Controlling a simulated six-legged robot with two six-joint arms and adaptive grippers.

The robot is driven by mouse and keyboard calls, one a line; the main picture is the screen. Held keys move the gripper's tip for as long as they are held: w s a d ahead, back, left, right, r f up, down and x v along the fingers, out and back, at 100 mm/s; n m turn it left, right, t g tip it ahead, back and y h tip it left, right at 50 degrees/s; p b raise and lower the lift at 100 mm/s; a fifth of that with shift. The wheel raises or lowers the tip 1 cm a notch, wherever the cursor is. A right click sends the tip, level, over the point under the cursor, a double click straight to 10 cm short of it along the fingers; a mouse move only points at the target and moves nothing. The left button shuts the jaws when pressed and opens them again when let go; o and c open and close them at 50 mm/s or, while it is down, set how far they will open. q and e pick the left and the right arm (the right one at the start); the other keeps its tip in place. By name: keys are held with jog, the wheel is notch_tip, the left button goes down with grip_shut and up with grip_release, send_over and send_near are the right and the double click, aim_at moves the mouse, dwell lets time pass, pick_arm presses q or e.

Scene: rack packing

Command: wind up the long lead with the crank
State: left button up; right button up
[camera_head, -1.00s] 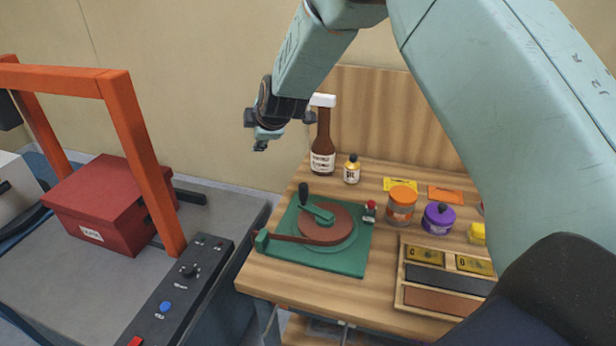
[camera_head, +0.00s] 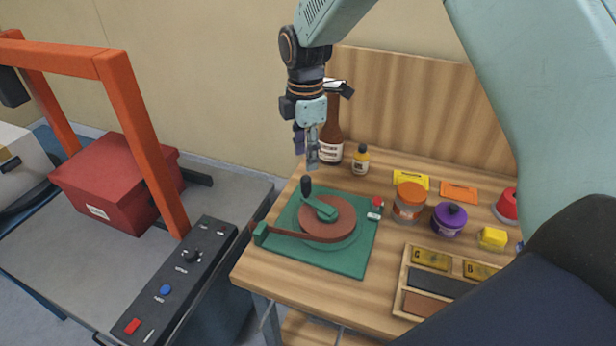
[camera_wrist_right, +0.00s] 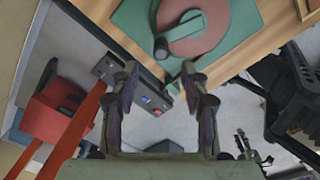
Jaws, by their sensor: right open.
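The winder is a green base plate (camera_head: 345,262) with a brown-red drum (camera_head: 334,222) on the wooden table. A green crank arm (camera_head: 320,207) lies across the drum, with a dark upright knob (camera_head: 306,186) at its far-left end. A brown strip (camera_head: 292,234) runs from the drum to a green block (camera_head: 261,232) at the left corner. My right gripper (camera_head: 312,158) points down just above the knob, open and empty. In the right wrist view the open fingers (camera_wrist_right: 161,88) show, with the knob (camera_wrist_right: 161,47) beyond them. My left gripper is not in view.
A brown bottle (camera_head: 331,135) and a small yellow bottle (camera_head: 360,160) stand behind the winder. An orange jar (camera_head: 409,203), a purple jar (camera_head: 449,219) and a wooden tray (camera_head: 403,275) lie to the right. An orange frame (camera_head: 140,140) and red box (camera_head: 118,190) stand left.

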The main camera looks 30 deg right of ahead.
aim_at(306, 177)
jog(key=shift+s+a+f, duration=0.1)
jog(key=shift+s+f, duration=0.1)
jog(key=shift+s, duration=0.05)
jog(key=f, duration=0.6)
jog(key=shift+w+d+f, duration=0.15)
jog(key=shift+w+d, duration=0.05)
jog(key=shift+w, duration=0.05)
jog(key=shift+s+a+f+p, duration=0.15)
jog(key=shift+f+p, duration=0.15)
jog(key=shift+f, duration=0.45)
jog(key=shift+w, duration=0.2)
jog(key=shift+c, duration=1)
jog(key=shift+s, duration=0.15)
jog(key=c, duration=0.4)
grip_shut()
